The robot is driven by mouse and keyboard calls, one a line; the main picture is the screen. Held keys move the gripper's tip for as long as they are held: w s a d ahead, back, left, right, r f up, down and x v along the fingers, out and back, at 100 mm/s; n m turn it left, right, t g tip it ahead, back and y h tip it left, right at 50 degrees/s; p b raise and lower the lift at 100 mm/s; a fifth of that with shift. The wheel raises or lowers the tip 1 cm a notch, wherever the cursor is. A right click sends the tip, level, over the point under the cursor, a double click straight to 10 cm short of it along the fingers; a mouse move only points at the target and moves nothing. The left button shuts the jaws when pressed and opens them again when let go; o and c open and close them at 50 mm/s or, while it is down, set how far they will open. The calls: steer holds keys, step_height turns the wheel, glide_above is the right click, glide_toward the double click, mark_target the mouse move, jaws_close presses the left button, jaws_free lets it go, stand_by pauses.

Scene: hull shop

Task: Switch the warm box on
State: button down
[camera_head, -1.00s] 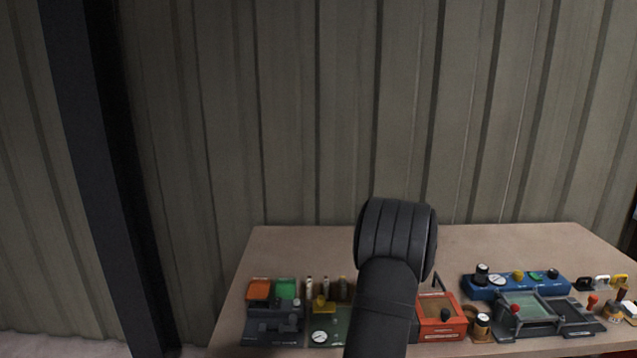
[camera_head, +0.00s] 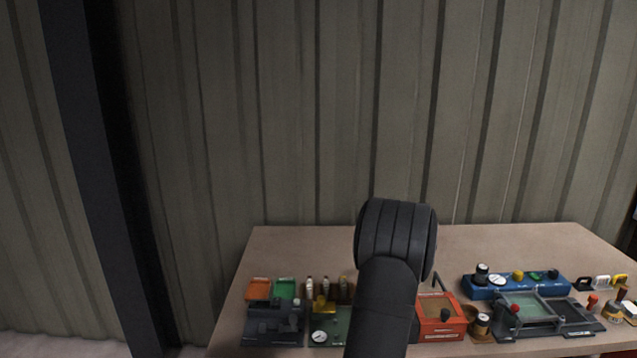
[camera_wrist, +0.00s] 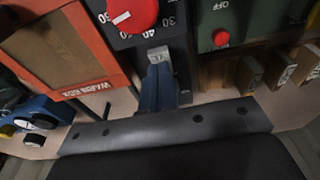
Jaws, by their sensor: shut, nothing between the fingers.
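The warm box (camera_head: 441,316) is an orange-red box with a brownish window, on the bench right of my arm in the head view. In the wrist view its red frame (camera_wrist: 98,86) is at upper left, with upside-down lettering. Beside it is a dark panel (camera_wrist: 178,48) with a red dial (camera_wrist: 132,14) and white numbers. My gripper (camera_wrist: 158,66) is shut and empty, its tips at a small pale piece on this panel's edge, below the dial. I cannot tell whether they touch it. In the head view my arm hides the gripper.
A green panel (camera_wrist: 222,17) with a red button stands right of the dial panel in the wrist view, near several wooden blocks (camera_wrist: 281,70). A blue unit (camera_head: 515,286) with knobs is at right on the bench. The back of the bench (camera_head: 500,243) is clear.

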steer(key=shift+f, duration=0.85)
stand_by(0.3)
steer(key=shift+r, duration=3.55)
steer(key=shift+f, duration=3.55)
steer(key=shift+r, duration=0.15)
